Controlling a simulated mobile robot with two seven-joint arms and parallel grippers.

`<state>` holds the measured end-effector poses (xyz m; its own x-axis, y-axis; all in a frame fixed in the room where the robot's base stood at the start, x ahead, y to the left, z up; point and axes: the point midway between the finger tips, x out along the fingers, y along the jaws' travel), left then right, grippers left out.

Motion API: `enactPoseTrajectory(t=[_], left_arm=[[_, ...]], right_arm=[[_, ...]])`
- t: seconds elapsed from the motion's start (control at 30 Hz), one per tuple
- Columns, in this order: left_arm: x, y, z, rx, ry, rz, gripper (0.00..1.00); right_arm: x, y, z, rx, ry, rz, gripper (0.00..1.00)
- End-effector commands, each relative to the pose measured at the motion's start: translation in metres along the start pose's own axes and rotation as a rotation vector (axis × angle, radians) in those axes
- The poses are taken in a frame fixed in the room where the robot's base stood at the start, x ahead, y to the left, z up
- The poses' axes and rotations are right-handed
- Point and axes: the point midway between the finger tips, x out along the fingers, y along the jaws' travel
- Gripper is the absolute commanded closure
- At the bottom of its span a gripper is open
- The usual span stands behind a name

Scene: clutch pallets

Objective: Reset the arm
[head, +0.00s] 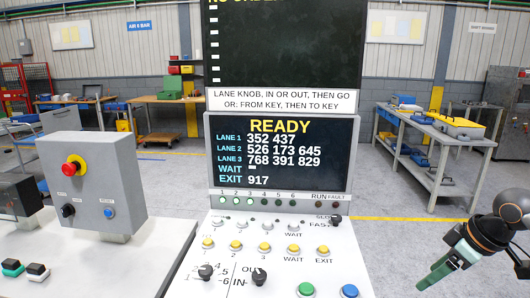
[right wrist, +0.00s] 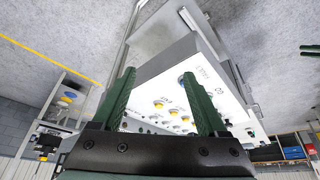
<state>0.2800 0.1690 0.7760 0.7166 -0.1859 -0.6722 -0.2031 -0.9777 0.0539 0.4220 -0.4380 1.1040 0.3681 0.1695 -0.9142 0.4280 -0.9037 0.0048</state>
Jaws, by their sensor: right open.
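My right gripper (head: 462,262) is at the lower right of the head view, with green fingers spread apart. It is empty and stands clear of the control console (head: 215,262), to its right. In the right wrist view the two green fingers of the right gripper (right wrist: 158,76) are apart, with the console's button panel (right wrist: 165,95) showing between and beyond them.
A screen (head: 280,155) above the console reads READY with lane numbers. A grey box with a red emergency button (head: 74,166) stands at left. A workbench (head: 437,135) is at back right. Open floor (head: 400,200) lies behind the console.

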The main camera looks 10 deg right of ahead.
Motion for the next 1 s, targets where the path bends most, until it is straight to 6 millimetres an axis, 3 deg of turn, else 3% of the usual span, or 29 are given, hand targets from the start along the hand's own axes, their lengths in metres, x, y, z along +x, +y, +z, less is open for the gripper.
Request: enactPoseTrajectory(t=[0.27, 0.47, 0.7, 0.83, 1.0], left_arm=[[0.002, -0.001, -0.007, 0.002, 0.014, -0.002, 0.50], [0.001, -0.001, -0.005, 0.001, 0.009, -0.001, 0.50], [0.001, -0.001, -0.004, 0.001, 0.008, -0.001, 0.50], [0.001, -0.001, -0.004, 0.001, 0.007, -0.001, 0.50], [0.001, -0.001, -0.003, 0.001, 0.006, -0.001, 0.50]], right_arm=[[0.107, 0.000, 0.069, 0.104, 0.048, 0.040, 0.24], [0.193, -0.043, 0.127, 0.162, 0.099, 0.068, 0.24], [0.266, -0.139, 0.168, 0.198, 0.193, 0.081, 0.24], [0.287, -0.201, 0.171, 0.213, 0.264, 0.082, 0.24], [0.295, -0.268, 0.158, 0.226, 0.357, 0.087, 0.24]])
